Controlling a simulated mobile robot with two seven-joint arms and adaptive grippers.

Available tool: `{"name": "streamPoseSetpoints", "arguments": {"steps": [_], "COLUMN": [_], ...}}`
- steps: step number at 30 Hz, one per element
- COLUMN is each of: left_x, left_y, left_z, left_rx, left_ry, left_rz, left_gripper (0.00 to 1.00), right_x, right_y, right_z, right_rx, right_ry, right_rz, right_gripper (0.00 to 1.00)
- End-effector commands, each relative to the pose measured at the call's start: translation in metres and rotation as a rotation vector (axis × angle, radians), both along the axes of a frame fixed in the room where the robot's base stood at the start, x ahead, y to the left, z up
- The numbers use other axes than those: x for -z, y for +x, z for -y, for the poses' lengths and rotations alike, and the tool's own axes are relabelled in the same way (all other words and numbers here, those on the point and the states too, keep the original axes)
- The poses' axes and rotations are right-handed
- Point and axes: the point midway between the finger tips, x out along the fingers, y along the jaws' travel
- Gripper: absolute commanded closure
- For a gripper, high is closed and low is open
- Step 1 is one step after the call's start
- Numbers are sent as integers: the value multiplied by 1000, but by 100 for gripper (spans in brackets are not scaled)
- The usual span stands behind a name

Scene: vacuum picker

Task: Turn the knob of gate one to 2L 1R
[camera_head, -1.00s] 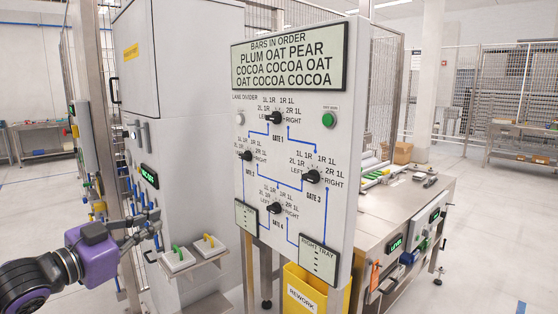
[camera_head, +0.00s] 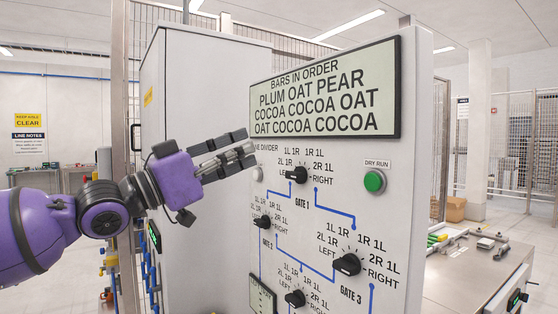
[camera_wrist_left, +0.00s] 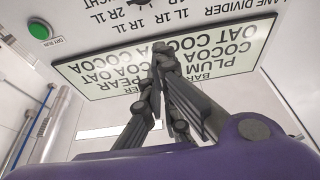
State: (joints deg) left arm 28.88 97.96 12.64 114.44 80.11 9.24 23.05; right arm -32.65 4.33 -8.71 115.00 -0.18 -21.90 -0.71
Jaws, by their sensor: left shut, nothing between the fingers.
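The black gate 1 knob (camera_head: 297,174) is on the upright white panel (camera_head: 418,120), below the bar list. Its narrow end appears to point left, toward the LEFT label, with 2L 1R printed just above that. My left gripper (camera_head: 248,152) is shut and empty, up and left of the knob and apart from it. In the left wrist view the shut fingers (camera_wrist_left: 163,50) show in front of the upside-down bar list. My right gripper is not in view.
The gate 2 knob (camera_head: 262,221), gate 3 knob (camera_head: 347,264) and another knob (camera_head: 295,298) sit lower on the panel. A green DRY RUN button (camera_head: 374,182) is to the right. A tall grey cabinet (camera_head: 200,90) stands behind my left arm.

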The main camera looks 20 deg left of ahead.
Motion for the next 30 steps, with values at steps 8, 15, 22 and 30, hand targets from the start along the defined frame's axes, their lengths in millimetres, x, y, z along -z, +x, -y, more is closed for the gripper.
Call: {"name": "streamPoseSetpoints", "arguments": {"steps": [8,15,22,30], "left_x": [-12,-20,-30,-15], "left_y": [12,24,41,64], "left_z": [3,19,35,50], "left_rx": [-11,0,2,-1], "left_ry": [-12,-6,-3,4], "left_rz": [6,8,9,-4], "left_gripper": [100,100,100,100], "right_x": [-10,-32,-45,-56], "right_y": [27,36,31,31], "right_z": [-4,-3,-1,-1], "right_rx": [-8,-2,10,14], "right_ry": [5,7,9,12], "right_rz": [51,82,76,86], "right_gripper": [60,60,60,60]}}
